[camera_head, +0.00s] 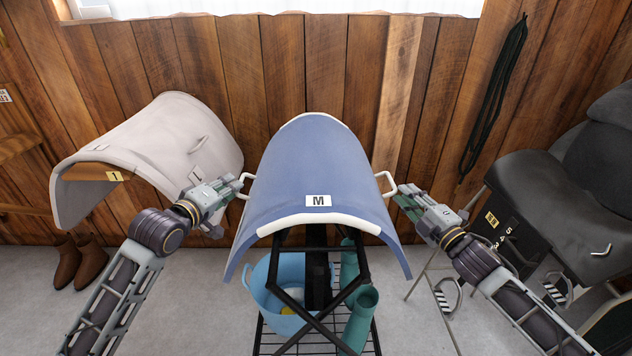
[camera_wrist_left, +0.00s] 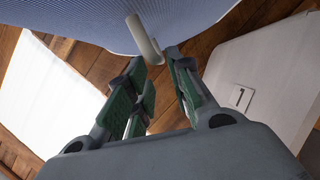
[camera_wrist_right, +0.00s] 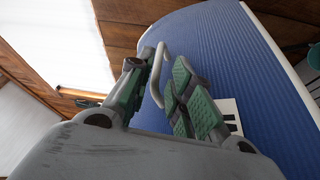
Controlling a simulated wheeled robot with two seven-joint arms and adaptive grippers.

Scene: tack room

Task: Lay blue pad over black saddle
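The blue pad (camera_head: 310,165) with white edging and an "M" label lies draped over a black rack in the middle; it has a white handle on each side. The black saddle (camera_head: 570,190) is at the right, apart from the pad. My left gripper (camera_head: 239,184) is at the pad's left handle (camera_head: 249,178); in the left wrist view its fingers stand apart, with the handle (camera_wrist_left: 144,38) at their tips. My right gripper (camera_head: 398,192) is at the right handle (camera_head: 388,181); in the right wrist view the handle (camera_wrist_right: 158,75) passes between its spread fingers.
A pale pad (camera_head: 150,145) labelled "1" stands at the left, close to my left gripper. A blue bucket (camera_head: 262,300) and green rolls (camera_head: 361,315) sit in the black rack (camera_head: 315,320). Brown boots (camera_head: 80,262) stand on the floor. A dark rope (camera_head: 495,95) hangs on the wall.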

